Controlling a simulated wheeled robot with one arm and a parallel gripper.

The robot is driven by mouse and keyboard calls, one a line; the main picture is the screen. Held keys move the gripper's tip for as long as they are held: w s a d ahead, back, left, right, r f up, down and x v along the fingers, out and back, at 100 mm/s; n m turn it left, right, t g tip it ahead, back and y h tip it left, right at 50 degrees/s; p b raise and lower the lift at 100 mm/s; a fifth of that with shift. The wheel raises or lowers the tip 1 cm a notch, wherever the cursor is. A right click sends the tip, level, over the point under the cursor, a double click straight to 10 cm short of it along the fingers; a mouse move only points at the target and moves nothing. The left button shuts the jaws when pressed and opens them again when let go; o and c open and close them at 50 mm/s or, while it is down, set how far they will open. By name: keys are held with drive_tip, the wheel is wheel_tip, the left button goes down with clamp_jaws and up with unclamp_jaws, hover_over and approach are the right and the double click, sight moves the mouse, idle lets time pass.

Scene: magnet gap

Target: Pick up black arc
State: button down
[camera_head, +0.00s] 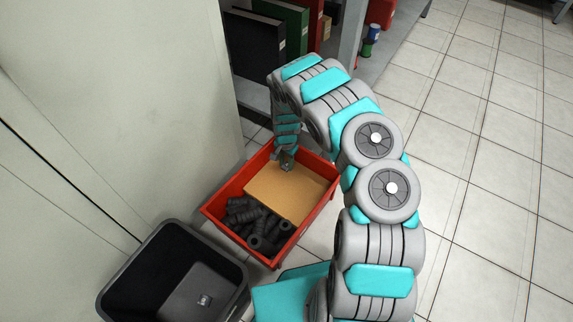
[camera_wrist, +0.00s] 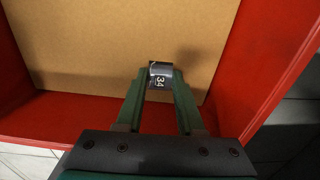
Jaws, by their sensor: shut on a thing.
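My gripper (camera_wrist: 160,80) is shut on the black arc (camera_wrist: 160,69), a small dark curved piece with a white "34" label. In the wrist view the arc sits between the two green fingertips, over the cardboard panel (camera_wrist: 120,35). I cannot tell whether it touches the panel. In the head view my gripper (camera_head: 286,163) is over the far part of the red bin (camera_head: 318,212), and the arc is too small to make out there. Several dark cylindrical pieces (camera_head: 258,226) lie in the near left part of the bin, beside the cardboard.
A black open bin (camera_head: 150,275) stands at the lower left with a small light-marked item (camera_head: 203,299) in it. A pale cabinet wall (camera_head: 120,110) rises at the left. A shelf with binders (camera_head: 255,45) stands behind. The tiled floor (camera_head: 490,150) at the right is clear.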

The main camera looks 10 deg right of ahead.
sight(286, 166)
drive_tip(key=shift+r, duration=0.1)
drive_tip(key=shift+r, duration=0.65)
wheel_tip(286, 166, up, 2)
drive_tip(key=shift+r, duration=0.1)
drive_tip(key=s, duration=0.5)
drive_tip(key=s+r, duration=0.1)
drive_tip(key=s, duration=1)
drive_tip(key=shift+r+p, duration=0.15)
drive_tip(key=shift+p, duration=0.15)
